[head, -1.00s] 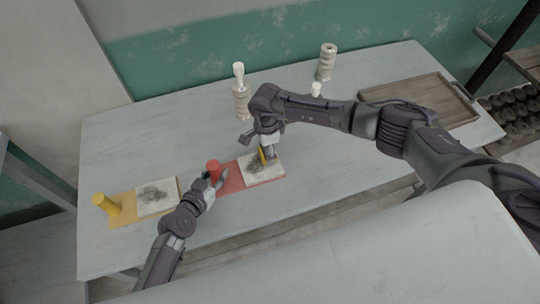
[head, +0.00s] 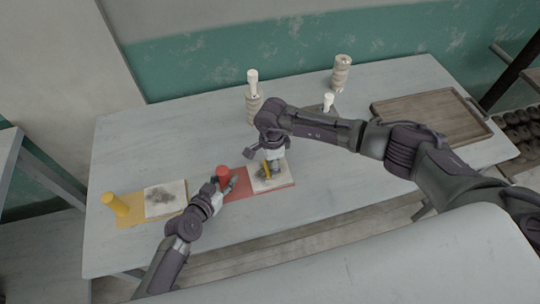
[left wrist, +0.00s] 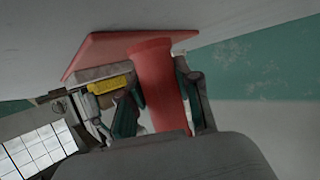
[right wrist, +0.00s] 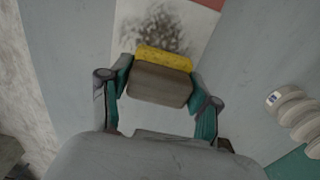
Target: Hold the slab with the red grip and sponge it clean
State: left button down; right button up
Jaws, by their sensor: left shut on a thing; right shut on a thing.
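The red grip (head: 223,173) stands upright on a red board (head: 238,190), and a pale slab (head: 284,184) with a dark smudge lies on that board's right part. My left gripper (head: 226,187) is shut on the red grip, which also fills the middle of the left wrist view (left wrist: 157,85). My right gripper (head: 269,164) is shut on a sponge, yellow on one side and brown on the other (right wrist: 161,76). The sponge is over the smudged slab (right wrist: 190,22); I cannot tell whether it touches. Part of the slab is hidden by the right gripper.
A yellow board (head: 133,222) with a yellow grip (head: 117,205) and another smudged slab (head: 165,199) lies at the left. Stacked pale rounded objects (head: 341,74) stand at the back. A wooden tray (head: 432,108) lies at the back right. The table's left middle is clear.

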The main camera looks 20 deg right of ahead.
aim_at(264, 188)
jog(key=shift+s, duration=2.75)
jog(key=shift+s+a, duration=0.1)
jog(key=shift+s, duration=0.15)
jog(key=shift+a, duration=0.8)
jog(key=shift+w+a, duration=0.15)
jog(key=shift+w, duration=4.75)
jog(key=shift+w+a, duration=0.2)
jog(key=shift+a, duration=0.7)
jog(key=shift+s, duration=4.9)
jog(key=shift+s+r, duration=0.1)
jog(key=shift+s, duration=0.05)
notch_tip(264, 188, up, 8)
